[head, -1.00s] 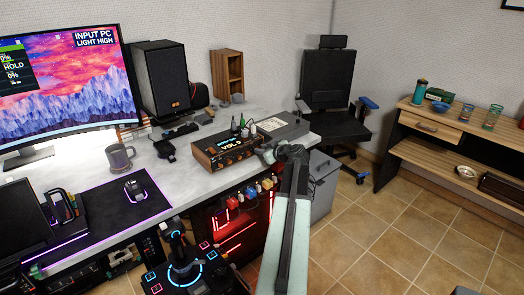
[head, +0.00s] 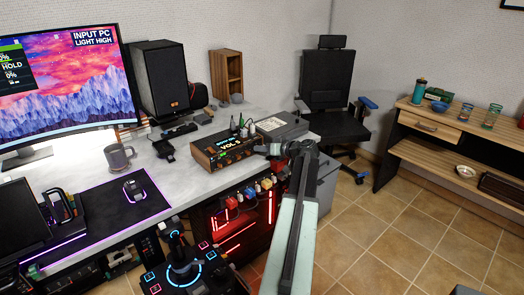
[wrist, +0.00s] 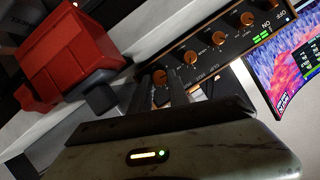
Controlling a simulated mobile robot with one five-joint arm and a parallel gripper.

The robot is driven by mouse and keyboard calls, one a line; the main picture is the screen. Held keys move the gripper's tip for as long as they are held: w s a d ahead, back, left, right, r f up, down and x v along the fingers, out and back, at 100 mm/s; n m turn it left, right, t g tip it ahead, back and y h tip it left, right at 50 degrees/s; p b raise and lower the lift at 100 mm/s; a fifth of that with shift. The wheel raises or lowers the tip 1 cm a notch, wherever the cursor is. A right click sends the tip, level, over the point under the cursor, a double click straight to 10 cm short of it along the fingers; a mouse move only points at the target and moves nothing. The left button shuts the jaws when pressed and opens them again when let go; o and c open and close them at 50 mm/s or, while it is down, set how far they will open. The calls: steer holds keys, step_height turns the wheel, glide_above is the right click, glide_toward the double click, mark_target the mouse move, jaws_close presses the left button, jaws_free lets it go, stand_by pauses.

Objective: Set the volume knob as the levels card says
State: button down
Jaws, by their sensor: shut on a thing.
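The wooden audio unit (head: 218,147) stands near the desk's right front edge. Its lit display (head: 232,143) reads VOL with a digit too small to be sure of. The wrist view shows its front tilted, with several orange-ringed knobs (wrist: 191,58). My gripper (head: 264,150) is at the right end of this front. In the wrist view my fingers (wrist: 172,80) are shut at the end knob (wrist: 160,76), which they partly hide; I cannot read its label. The monitor (head: 70,75) shows INPUT PC, LIGHT HIGH. No levels card is readable.
A grey box (head: 292,124) stands behind the unit and small bottles (head: 240,124) beside it. Coloured plugs or switches (head: 248,193) line the area below the desk edge. A red block (wrist: 70,55) is close to my gripper in the wrist view. The floor at right is open.

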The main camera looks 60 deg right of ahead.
stand_by(0.4)
steer(key=c, duration=1.3)
jaws_free()
steer(key=shift+o, duration=0.2)
steer(key=p+v, duration=0.2)
steer(key=v, duration=0.5)
steer(key=shift+r+p, duration=0.15)
steer(key=shift+p, duration=0.25)
steer(key=shift+s, duration=0.35)
